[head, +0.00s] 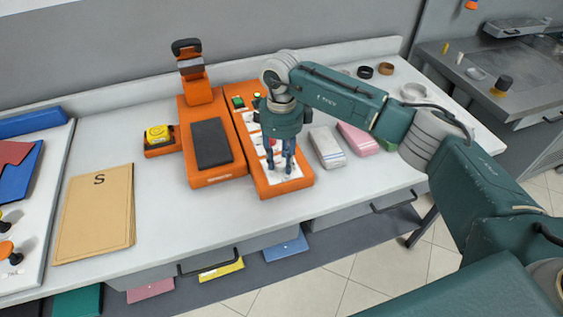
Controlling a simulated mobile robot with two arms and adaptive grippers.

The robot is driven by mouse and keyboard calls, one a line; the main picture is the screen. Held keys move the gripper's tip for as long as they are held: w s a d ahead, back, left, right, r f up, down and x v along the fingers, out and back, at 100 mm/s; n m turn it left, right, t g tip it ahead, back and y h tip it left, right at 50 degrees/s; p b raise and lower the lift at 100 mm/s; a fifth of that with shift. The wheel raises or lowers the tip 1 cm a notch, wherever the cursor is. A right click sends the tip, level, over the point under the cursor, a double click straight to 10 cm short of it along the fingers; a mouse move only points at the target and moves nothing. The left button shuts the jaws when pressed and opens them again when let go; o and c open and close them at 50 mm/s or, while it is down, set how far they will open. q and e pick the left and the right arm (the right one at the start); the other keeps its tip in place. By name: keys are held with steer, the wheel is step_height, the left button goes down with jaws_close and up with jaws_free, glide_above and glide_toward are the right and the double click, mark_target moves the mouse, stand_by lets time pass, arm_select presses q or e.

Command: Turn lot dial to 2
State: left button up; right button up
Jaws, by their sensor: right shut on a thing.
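An orange control panel (295,189) with white label patches and small green and red controls lies on the white counter. My right gripper (281,170) points straight down over the near end of this panel. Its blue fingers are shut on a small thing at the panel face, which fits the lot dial. The dial itself and its setting are hidden by the fingers and too small to read. My left gripper is not in view.
A tan folder (95,212) lies further left. White (327,148) and pink (358,138) packs lie right of the panel.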

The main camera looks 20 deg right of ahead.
mark_target(282, 162)
steer(key=m+b, duration=0.1)
steer(key=m, duration=0.2)
steer(key=shift+w+b, duration=0.1)
steer(key=shift+b, duration=0.2)
steer(key=shift+m+b, duration=0.5)
steer(key=shift+m, duration=0.8)
steer(key=shift+r, duration=0.1)
steer(key=o, duration=1.2)
steer(key=shift+c, duration=0.2)
step_height(282, 162, up, 12)
